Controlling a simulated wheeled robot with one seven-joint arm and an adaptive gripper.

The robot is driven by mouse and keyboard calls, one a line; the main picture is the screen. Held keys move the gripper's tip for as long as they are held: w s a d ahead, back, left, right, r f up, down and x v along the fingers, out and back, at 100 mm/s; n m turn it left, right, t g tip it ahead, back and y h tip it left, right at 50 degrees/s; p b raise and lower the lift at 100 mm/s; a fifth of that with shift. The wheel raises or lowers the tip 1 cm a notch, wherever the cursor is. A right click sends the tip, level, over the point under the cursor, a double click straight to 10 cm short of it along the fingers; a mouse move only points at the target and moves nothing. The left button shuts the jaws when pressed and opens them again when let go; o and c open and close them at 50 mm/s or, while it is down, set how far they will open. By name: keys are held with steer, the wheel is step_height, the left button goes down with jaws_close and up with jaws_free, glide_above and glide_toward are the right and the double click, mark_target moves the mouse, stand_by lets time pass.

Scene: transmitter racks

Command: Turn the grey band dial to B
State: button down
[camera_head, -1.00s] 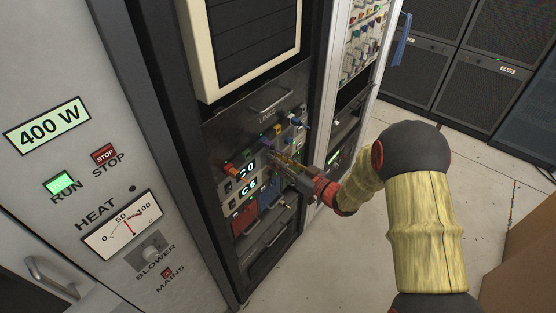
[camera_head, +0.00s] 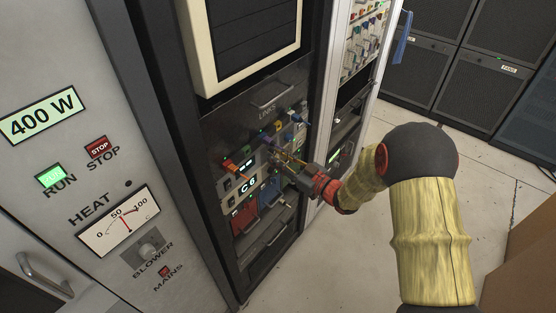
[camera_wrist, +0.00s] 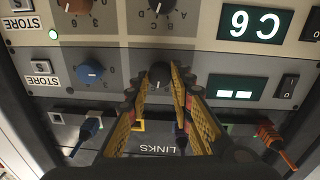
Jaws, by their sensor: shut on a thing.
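The grey band dial (camera_wrist: 160,75) is a dark round knob on the lower unit in the wrist view, with faint letters around it. My gripper (camera_wrist: 162,90) has its two yellow-sided fingers on either side of this dial, closed on it. The dial's pointer is hard to make out. Next to it, this unit's display (camera_wrist: 235,89) shows only dashes. In the head view my gripper (camera_head: 282,162) is against the rack panel and hides the dial.
A blue dial (camera_wrist: 88,72) and a black rocker switch (camera_wrist: 287,86) flank the grey dial. Another unit's display (camera_wrist: 256,24) reads C6. Open floor (camera_head: 370,235) lies beside the rack.

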steer(key=shift+f+n+b, duration=0.15)
steer(key=shift+n+b, duration=2.25)
steer(key=shift+n, duration=0.4)
steer(key=c, duration=1.6)
jaws_free()
steer(key=shift+o, duration=0.2)
steer(key=v, duration=1.2)
